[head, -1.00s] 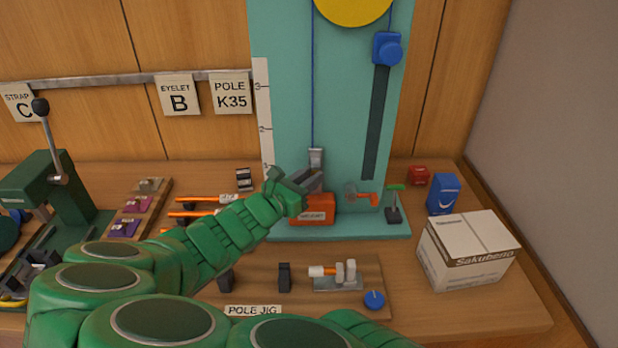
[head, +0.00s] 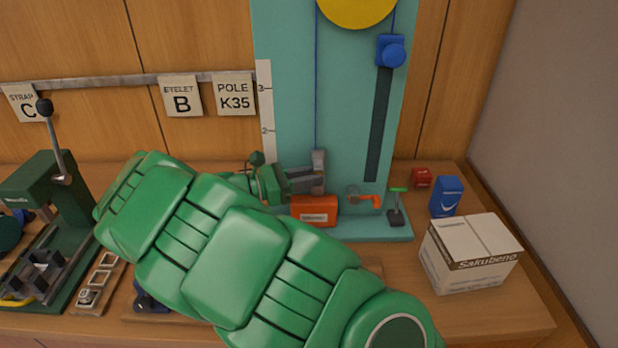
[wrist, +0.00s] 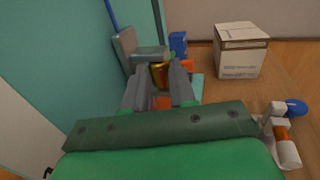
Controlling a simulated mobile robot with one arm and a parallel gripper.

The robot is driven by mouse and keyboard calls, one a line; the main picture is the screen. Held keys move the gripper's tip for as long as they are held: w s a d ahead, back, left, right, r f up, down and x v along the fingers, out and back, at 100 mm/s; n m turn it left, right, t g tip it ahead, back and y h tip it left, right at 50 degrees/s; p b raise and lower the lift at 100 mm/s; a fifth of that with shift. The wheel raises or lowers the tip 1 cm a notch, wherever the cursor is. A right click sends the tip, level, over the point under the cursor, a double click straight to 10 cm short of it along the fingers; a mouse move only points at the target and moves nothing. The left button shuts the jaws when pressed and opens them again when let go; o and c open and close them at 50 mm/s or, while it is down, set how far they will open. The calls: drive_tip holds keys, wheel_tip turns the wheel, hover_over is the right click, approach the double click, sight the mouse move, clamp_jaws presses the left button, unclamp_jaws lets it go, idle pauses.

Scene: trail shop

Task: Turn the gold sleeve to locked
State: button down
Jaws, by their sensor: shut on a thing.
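The gold sleeve (wrist: 159,74) shows in the wrist view between the two grey fingertips of my gripper (wrist: 158,82). My gripper is shut on it. A grey metal bar (wrist: 150,53) lies just beyond the sleeve, beside a grey fitting (wrist: 124,44) on the blue cord. In the head view my gripper (head: 316,181) reaches from the left to the lower end of the cord, at the grey fitting (head: 318,159), above the orange block (head: 314,208). The sleeve is hidden there by the fingers, and I cannot read any lock mark.
The teal board (head: 340,110) stands close behind my gripper. An orange-handled tool (head: 370,201) and a green-handled tool (head: 396,205) are just to the right. A white carton (head: 470,255) and a blue box (head: 446,197) stand further right. My arm covers much of the bench.

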drive_tip(key=shift+w+m+g, duration=0.2)
drive_tip(key=shift+m+g, duration=0.5)
drive_tip(key=shift+g, duration=0.4)
drive_tip(key=shift+g+h, duration=0.3)
drive_tip(key=c, duration=0.9)
unclamp_jaws()
drive_tip(key=shift+a+r+t, duration=0.1)
drive_tip(key=shift+t, duration=0.4)
drive_tip(key=shift+s+d+n+t+y, duration=0.1)
drive_tip(key=shift+s+n+t+y, duration=0.15)
drive_tip(key=shift+n+t+y, duration=0.95)
drive_tip(key=shift+s+d+n+t+y, duration=0.2)
drive_tip(key=shift+n+t+y, duration=0.55)
drive_tip(key=shift+n+t, duration=0.9)
drive_tip(key=shift+s+d+n+t+y, duration=0.1)
drive_tip(key=shift+s+n+t+y, duration=0.15)
drive_tip(key=shift+n+t+y, duration=1.2)
